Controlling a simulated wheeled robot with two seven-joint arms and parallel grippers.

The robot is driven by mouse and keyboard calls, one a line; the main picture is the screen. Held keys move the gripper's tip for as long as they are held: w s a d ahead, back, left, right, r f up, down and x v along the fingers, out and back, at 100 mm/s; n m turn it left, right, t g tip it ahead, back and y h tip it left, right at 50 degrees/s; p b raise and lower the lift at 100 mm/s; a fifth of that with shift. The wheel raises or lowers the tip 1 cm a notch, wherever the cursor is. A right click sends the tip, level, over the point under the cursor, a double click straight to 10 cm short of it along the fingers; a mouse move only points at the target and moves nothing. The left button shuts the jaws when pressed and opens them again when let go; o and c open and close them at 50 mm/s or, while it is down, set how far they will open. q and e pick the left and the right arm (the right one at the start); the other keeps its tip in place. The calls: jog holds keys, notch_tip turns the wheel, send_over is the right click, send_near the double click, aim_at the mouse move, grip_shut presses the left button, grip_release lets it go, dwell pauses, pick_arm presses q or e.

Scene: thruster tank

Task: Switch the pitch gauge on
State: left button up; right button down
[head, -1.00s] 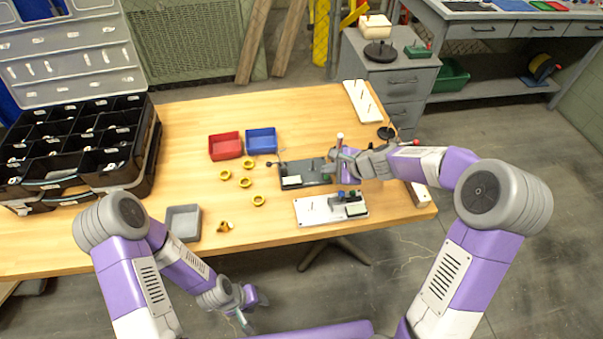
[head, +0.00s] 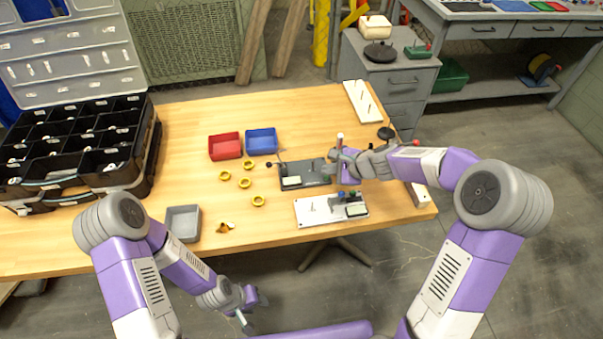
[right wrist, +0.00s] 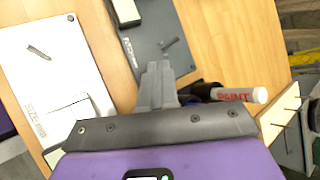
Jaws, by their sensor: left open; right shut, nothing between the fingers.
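In the right wrist view, partly readable lettering on the dark board (right wrist: 150,45) looks like "PITCH". My right gripper (head: 335,160) is shut and empty, over the dark board's right end. In the right wrist view its closed fingers (right wrist: 157,70) point at the board's near edge. Contact cannot be told. My left gripper (head: 246,308) is open and empty, low in front of the table.
A white board (head: 318,212) marked "SIZE" lies nearer, with small coloured knobs. A paint marker (right wrist: 240,95) is close beside my right fingers. Red (head: 225,146) and blue (head: 261,141) bins, a grey tray (head: 183,223) and several gold rings (head: 245,183) lie to the left.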

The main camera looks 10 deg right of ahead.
aim_at(329, 181)
jog(key=shift+f, duration=0.1)
dwell(0.5)
jog(key=shift+f+b, duration=0.4)
jog(key=shift+b, duration=0.1)
jog(key=shift+f, duration=0.2)
dwell(0.4)
jog(key=shift+r+p, duration=0.45)
jog(key=shift+r, duration=0.3)
notch_tip(329, 181, up, 6)
jog(key=p, duration=0.5)
